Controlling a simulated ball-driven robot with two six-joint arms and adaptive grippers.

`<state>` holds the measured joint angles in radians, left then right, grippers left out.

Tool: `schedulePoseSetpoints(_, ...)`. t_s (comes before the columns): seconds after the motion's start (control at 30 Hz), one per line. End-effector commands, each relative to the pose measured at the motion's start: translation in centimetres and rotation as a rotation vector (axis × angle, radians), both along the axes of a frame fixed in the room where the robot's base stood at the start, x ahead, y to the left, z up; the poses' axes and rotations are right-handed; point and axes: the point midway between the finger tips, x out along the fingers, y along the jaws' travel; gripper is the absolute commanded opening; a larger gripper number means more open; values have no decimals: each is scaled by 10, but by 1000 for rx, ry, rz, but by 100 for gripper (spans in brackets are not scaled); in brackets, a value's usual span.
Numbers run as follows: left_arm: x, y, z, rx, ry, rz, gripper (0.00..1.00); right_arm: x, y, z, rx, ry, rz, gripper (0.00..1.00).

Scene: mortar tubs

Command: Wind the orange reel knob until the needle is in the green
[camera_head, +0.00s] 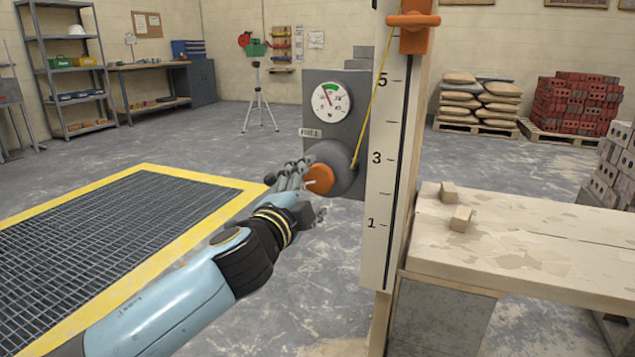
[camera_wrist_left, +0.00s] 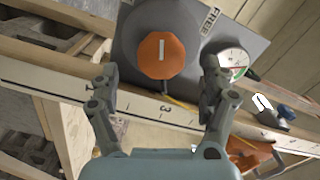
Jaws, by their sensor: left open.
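The orange reel knob (camera_head: 319,179) sits on the front of a grey reel drum (camera_head: 343,160), on a grey panel. In the left wrist view the knob (camera_wrist_left: 161,55) is eight-sided with a pale bar mark. My left gripper (camera_head: 298,180) is at the knob in the head view. In the left wrist view its open fingers (camera_wrist_left: 158,73) stand on either side of the knob, with gaps. The round white gauge (camera_head: 331,101) is above the reel, with a green band at its top. Its needle points up and left, near the band's left end. My right gripper is not in view.
A white scale board (camera_head: 390,140) on a wooden post stands right of the reel. A yellow cord (camera_head: 371,83) runs up toward an orange slider (camera_head: 413,38). A workbench (camera_head: 530,240) with two small blocks is at right. A yellow-edged floor grate (camera_head: 110,230) lies at left.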

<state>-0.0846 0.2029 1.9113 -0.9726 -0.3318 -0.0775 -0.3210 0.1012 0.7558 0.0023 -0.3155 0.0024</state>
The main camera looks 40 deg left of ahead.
Motion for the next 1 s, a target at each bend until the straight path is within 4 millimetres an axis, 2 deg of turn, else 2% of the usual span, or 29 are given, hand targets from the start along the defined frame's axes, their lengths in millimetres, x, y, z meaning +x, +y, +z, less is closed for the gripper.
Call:
schedulePoseSetpoints(0.03,-13,-3,-2,-1,4,0,80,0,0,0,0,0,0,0)
schedulePoseSetpoints(0.2,-47,-11,-1,0,3,0,80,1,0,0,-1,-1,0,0)
schedulePoseSetpoints(0.4,-69,-17,-1,-1,2,0,80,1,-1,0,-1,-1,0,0)
schedulePoseSetpoints(1.0,-72,-18,0,0,0,1,80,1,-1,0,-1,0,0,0)
